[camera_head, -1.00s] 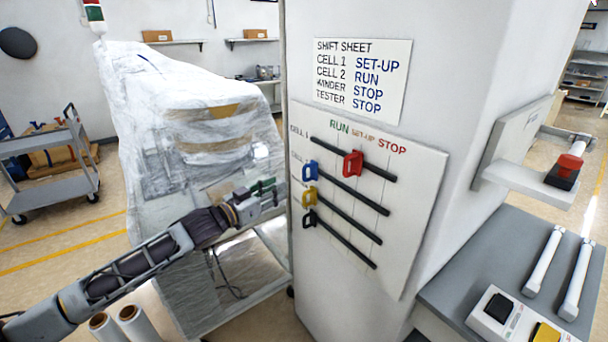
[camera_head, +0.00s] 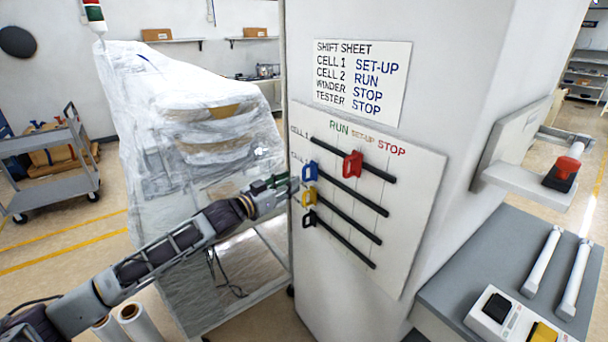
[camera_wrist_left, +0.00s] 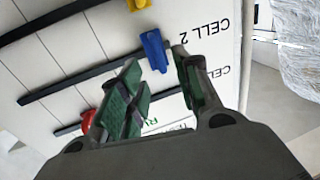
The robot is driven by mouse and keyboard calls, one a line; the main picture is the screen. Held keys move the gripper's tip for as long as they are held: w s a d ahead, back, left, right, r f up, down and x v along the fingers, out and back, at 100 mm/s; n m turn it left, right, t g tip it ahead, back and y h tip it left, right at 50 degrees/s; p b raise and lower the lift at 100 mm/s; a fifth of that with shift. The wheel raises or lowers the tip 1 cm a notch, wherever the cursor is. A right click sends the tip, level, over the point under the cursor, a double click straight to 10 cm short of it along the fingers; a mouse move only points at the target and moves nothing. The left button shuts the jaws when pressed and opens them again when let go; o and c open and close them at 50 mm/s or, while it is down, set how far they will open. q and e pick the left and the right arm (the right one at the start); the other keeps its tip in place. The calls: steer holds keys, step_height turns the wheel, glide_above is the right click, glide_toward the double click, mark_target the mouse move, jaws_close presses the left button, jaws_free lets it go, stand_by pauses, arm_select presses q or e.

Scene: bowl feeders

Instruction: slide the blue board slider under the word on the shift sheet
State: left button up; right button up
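The blue slider (camera_head: 310,171) sits at the left end of the second rail on the white board (camera_head: 418,215), left of the RUN heading (camera_head: 339,127). The shift sheet (camera_head: 362,80) above reads CELL 2 RUN. My left gripper (camera_head: 284,184) is just left of the blue slider. In the left wrist view its green-padded fingers (camera_wrist_left: 157,68) are apart, and the blue slider (camera_wrist_left: 154,50) shows beyond and between their tips, beside the CELL 2 label. I cannot tell whether they touch it. My right gripper is not in view.
The red slider (camera_head: 352,164) is on the top rail, under SET-UP. The yellow (camera_head: 309,196) and black (camera_head: 309,218) sliders sit at the left ends of the lower rails, close below the blue one. A plastic-wrapped machine (camera_head: 190,130) stands left of the pillar.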

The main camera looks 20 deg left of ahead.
mark_target(304, 177)
arm_select(q)
steer(key=shift+p+x, duration=0.55)
steer(key=shift+x, duration=3.2)
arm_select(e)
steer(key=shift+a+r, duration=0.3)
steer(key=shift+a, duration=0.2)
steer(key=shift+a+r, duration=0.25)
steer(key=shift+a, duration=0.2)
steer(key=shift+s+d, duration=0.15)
arm_select(q)
steer(key=shift+c, duration=0.6)
jaws_close()
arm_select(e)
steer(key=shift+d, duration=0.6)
